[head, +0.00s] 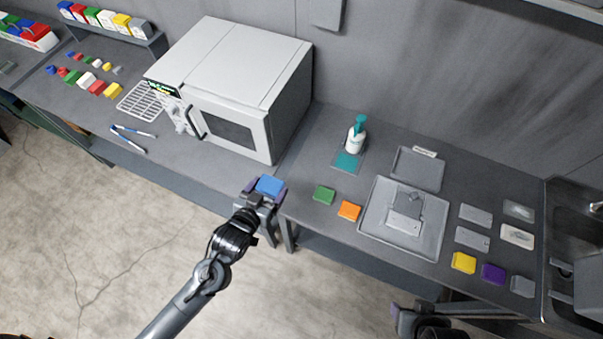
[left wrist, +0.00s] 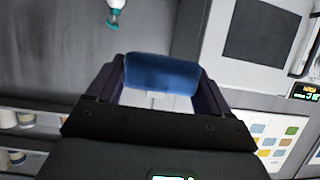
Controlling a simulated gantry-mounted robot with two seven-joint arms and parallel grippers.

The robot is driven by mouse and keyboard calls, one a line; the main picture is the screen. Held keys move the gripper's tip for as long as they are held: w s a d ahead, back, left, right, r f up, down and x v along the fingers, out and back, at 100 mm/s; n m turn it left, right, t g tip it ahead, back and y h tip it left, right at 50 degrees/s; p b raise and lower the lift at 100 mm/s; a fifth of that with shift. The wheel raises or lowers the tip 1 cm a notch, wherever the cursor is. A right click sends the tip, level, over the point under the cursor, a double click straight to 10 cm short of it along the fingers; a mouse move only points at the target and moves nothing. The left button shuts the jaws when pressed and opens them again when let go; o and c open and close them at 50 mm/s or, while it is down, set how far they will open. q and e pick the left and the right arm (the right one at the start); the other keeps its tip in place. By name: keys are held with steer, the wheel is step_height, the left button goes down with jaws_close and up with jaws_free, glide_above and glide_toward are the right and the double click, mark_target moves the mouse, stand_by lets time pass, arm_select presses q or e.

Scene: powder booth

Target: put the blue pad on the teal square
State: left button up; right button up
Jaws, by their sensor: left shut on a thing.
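My left gripper (head: 264,191) is shut on the blue pad (head: 269,186) and holds it at the front edge of the counter, below the oven and left of the green pad. In the left wrist view the blue pad (left wrist: 162,72) sits between the two dark fingers of my left gripper (left wrist: 160,80). The teal square (head: 347,161) lies flat on the counter, up and right of the held pad, with a pump bottle standing just behind it. My right gripper (head: 402,320) shows only partly at the bottom edge, low and right; its fingers are unclear.
A green pad (head: 324,194) and an orange pad (head: 349,211) lie in front of the teal square. The white bottle with teal pump (head: 355,136) stands behind it. A grey tray (head: 374,232) is to the right, the oven (head: 225,85) to the left.

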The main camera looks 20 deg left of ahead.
arm_select(q)
steer(key=w+d+f+b, duration=0.4)
steer(key=d+f+b, duration=0.2)
steer(key=b, duration=0.3)
steer(key=w+d+f+b, duration=0.5)
steer(key=d+f+b, duration=0.2)
steer(key=f+b, duration=0.2)
steer(key=shift+w, duration=0.25)
